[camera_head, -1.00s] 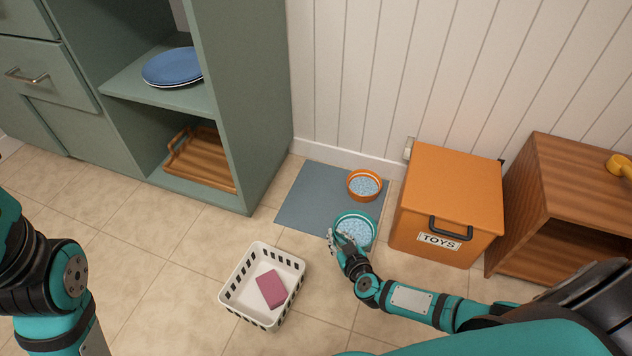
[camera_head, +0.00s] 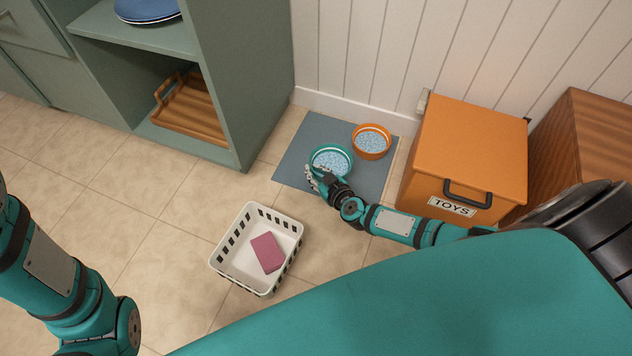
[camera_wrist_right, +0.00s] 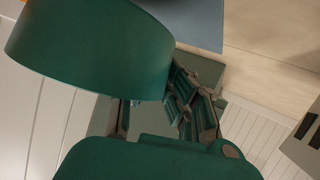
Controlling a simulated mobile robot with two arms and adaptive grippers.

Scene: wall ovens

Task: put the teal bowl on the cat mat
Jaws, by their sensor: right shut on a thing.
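The teal bowl (camera_head: 331,160), filled with pale blue bits, is at the front of the blue-grey cat mat (camera_head: 307,137) in the head view. I cannot tell whether it touches the mat or is just above it. My right gripper (camera_head: 318,178) is shut on the bowl's near left rim. In the right wrist view, the bowl's dark teal side (camera_wrist_right: 95,45) is large, against the gripper fingers (camera_wrist_right: 185,95). An orange bowl (camera_head: 371,142) with similar contents stands on the mat, right of the teal one. My left arm shows at the left, but its gripper is out of view.
A white basket (camera_head: 222,258) holding a pink block (camera_head: 268,252) stands on the tiles in front of the mat. An orange toy box (camera_head: 470,150) is right of the mat, with a wooden cabinet (camera_head: 590,140) beyond. A green shelf unit (camera_head: 240,80) is at left.

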